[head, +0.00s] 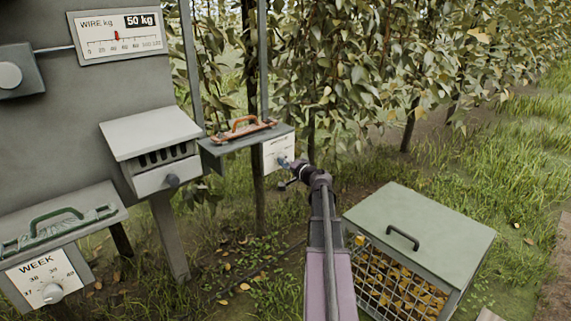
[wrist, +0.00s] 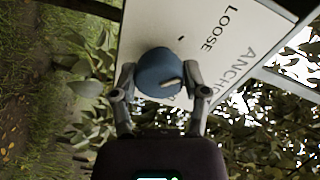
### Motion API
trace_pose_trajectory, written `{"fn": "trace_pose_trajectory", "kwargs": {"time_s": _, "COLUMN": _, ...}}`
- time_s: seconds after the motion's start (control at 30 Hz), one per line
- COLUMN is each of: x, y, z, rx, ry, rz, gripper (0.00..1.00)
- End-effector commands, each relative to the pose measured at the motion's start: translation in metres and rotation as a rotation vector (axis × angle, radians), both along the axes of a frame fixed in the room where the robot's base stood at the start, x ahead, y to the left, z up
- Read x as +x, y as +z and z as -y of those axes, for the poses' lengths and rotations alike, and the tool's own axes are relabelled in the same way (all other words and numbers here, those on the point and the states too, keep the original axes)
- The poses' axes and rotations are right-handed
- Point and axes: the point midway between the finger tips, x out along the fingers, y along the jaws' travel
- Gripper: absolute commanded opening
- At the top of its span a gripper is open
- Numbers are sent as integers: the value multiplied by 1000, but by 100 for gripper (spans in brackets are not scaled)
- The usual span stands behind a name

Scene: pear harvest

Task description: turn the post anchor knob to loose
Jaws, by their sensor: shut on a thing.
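The post anchor knob (wrist: 160,72) is a round blue knob on a white plate (wrist: 145,25), filling the middle of the wrist view. The plate reads LOOSE, with a small dark mark beside that word, and part of ANCHOR. My gripper (wrist: 160,80) is shut on the knob, one finger on each side. The knob's pale pointer sits on its right side, angled away from LOOSE. Other lettering behind the right finger is hidden. In the head view my gripper (head: 292,166) meets the plate (head: 278,152) on the post box; the knob is small there.
An orange-handled tool (head: 241,130) lies on the box's shelf. A grey panel with a wire gauge (head: 120,33) reading 50 kg and a WEEK dial box (head: 47,278) stand left. A lidded crate (head: 420,235) of yellowish fruit stands right of my arm. Foliage hangs close behind.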

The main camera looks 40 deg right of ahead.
Motion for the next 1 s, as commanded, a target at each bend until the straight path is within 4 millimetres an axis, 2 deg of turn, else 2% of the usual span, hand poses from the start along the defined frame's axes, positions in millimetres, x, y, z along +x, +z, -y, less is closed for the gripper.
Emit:
{"fn": "trace_pose_trajectory", "kwargs": {"time_s": 0.2, "x": 1, "y": -1, "z": 0, "rx": -191, "ry": 1, "rz": 0, "gripper": 11}}
{"fn": "trace_pose_trajectory", "kwargs": {"time_s": 0.5, "x": 1, "y": -1, "z": 0, "rx": -366, "ry": 1, "rz": 0, "gripper": 11}}
{"fn": "trace_pose_trajectory", "kwargs": {"time_s": 1.0, "x": 1, "y": 0, "z": 0, "rx": -419, "ry": 0, "rz": 0, "gripper": 11}}
